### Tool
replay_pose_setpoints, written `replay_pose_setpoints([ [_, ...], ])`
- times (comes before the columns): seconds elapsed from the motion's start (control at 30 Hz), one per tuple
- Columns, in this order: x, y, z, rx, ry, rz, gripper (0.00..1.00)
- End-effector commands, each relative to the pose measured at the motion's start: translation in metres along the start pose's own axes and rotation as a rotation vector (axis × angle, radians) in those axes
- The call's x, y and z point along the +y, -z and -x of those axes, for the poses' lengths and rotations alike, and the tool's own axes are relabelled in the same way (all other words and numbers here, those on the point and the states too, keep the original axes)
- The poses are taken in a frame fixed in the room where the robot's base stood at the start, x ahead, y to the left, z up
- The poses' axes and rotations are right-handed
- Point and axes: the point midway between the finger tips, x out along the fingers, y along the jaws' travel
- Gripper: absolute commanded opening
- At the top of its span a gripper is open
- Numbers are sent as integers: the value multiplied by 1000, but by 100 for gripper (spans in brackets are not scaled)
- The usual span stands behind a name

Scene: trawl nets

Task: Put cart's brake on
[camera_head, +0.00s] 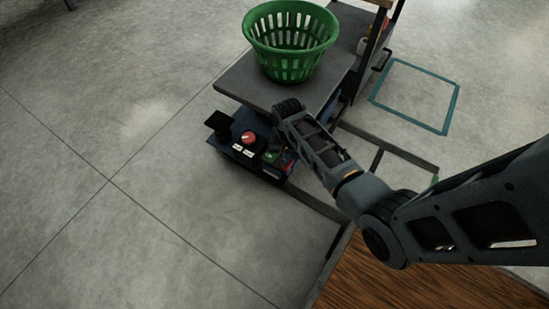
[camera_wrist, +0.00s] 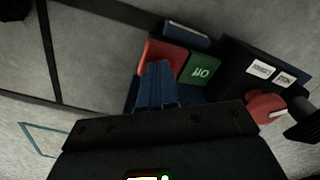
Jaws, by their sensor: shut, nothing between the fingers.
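The cart (camera_head: 235,82) has a flat grey top and a dark blue lower part. On its near end is a red pad (camera_wrist: 163,52) beside a green pad (camera_wrist: 198,70) with lettering that reads upside down, apparently "On". The green pad also shows in the head view (camera_head: 270,156). My gripper (camera_wrist: 157,66) is shut and empty, its blue fingers overlapping the red pad in the wrist view. I cannot tell whether they touch it. My arm hides most of the gripper in the head view.
A red knob (camera_head: 248,138) sits on a black box with white labels, left of the pads in the head view. A green basket (camera_head: 291,68) stands on the cart top. A teal floor outline (camera_head: 447,118) lies right. Floor at left is clear.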

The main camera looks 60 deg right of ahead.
Motion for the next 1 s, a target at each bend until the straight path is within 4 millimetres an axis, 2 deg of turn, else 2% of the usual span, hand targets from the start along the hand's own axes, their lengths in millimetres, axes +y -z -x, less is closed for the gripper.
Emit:
replay_pose_setpoints([
  [1.0,0,0,-14,0,0,1,0],
])
